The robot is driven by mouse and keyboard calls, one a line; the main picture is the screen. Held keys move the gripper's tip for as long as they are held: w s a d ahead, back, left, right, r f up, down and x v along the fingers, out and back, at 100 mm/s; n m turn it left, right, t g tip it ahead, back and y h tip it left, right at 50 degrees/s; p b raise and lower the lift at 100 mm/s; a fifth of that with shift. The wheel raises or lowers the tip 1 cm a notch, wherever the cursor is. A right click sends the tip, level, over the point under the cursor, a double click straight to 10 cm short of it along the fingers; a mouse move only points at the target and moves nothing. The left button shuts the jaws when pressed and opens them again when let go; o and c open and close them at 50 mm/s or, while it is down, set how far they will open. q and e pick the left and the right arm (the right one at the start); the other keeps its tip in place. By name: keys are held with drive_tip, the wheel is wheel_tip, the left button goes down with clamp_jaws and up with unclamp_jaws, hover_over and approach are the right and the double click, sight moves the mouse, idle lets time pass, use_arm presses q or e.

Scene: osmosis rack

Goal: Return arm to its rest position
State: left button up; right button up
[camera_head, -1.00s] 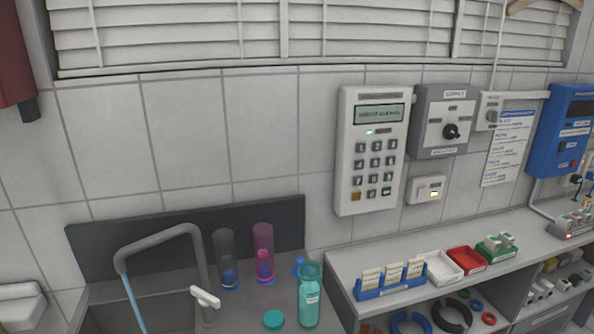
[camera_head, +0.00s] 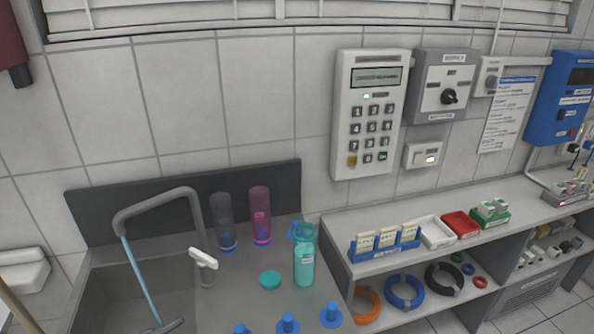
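Neither of my grippers nor my arms shows in the head view. A keypad panel (camera_head: 371,115) with a small display hangs on the tiled wall. A grey box with a black rotary knob (camera_head: 449,97) is mounted to its right. A teal bottle (camera_head: 304,262) stands upright on the sink counter, with a teal round lid (camera_head: 270,280) lying beside it. A grey clear cylinder (camera_head: 223,222) and a pink cylinder (camera_head: 260,215) stand behind them near the dark backsplash.
A sink with a curved grey faucet (camera_head: 160,205) is at the left. A shelf counter (camera_head: 350,222) at the right holds a blue rack (camera_head: 384,245), a white tray (camera_head: 435,232) and a red tray (camera_head: 461,224). Coiled hoses (camera_head: 404,291) are below. Blue pegs (camera_head: 288,324) stand at the front.

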use_arm(q)
drive_tip(key=s+d+f+m+g+y, duration=0.3)
drive_tip(key=s+d+f+m+g, duration=0.5)
drive_tip(key=m, duration=0.8)
drive_tip(key=s+a+f+m+g+y, duration=0.1)
drive_tip(key=s+a+f+m+y, duration=0.65)
drive_tip(key=s, duration=0.25)
wheel_tip(320, 180, down, 30)
drive_tip(key=s+g+b, duration=0.1)
drive_tip(key=s+b, duration=0.1)
drive_tip(key=s+a+f, duration=0.2)
drive_tip(key=s+f, duration=0.6)
drive_tip(key=f, duration=0.1)
drive_tip(key=s+a+f+g+b, duration=0.1)
drive_tip(key=s+a+f, duration=0.1)
drive_tip(key=s+f, duration=0.7)
drive_tip(key=shift+s+f+m+g+y, duration=0.25)
drive_tip(key=shift+f+m+g+y, duration=0.05)
drive_tip(key=shift+m+y, duration=0.15)
